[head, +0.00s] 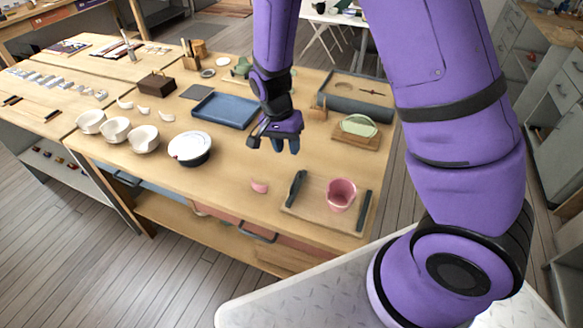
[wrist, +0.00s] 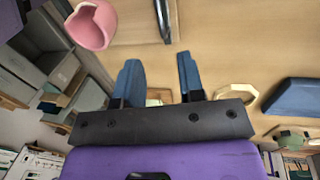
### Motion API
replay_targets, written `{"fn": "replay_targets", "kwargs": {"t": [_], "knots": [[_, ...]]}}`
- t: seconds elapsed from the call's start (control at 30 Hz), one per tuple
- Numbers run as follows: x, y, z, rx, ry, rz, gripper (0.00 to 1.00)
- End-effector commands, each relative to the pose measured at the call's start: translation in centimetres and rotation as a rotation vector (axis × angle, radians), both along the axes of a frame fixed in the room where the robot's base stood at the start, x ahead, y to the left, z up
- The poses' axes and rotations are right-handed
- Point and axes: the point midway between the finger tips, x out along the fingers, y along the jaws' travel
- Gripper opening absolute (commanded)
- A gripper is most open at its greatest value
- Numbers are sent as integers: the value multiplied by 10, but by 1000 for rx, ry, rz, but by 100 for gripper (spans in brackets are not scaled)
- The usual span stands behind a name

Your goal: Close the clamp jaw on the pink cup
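The pink cup (head: 340,195) stands upright on a wooden clamp board (head: 311,215) near the table's front right corner; it also shows at the upper left of the wrist view (wrist: 90,27). A dark left jaw (head: 296,188) stands on the board, with a clear gap between it and the cup. A dark right jaw (head: 363,208) is close to the cup's other side; I cannot tell whether they touch. In the wrist view, a dark jaw (wrist: 164,20) shows beyond my fingers. My gripper (head: 286,147) is open and empty, above the table behind the board.
A pink shard (head: 259,187) lies left of the board. A black-and-white bowl (head: 190,149) and several white bowls stand further left. A blue tray (head: 225,111) lies behind my gripper. A green-and-white piece (head: 358,126) sits on a wooden stand at the right.

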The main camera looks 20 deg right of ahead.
Motion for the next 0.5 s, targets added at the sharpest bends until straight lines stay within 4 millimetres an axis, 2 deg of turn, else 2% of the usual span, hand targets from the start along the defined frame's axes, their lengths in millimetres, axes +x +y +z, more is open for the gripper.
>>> {"fn": "replay_targets", "kwargs": {"t": [0.17, 0.5], "knots": [[-3, -3, -20, -1, 4, 0, 36], [-11, -11, -75, -1, 4, 0, 36]]}}
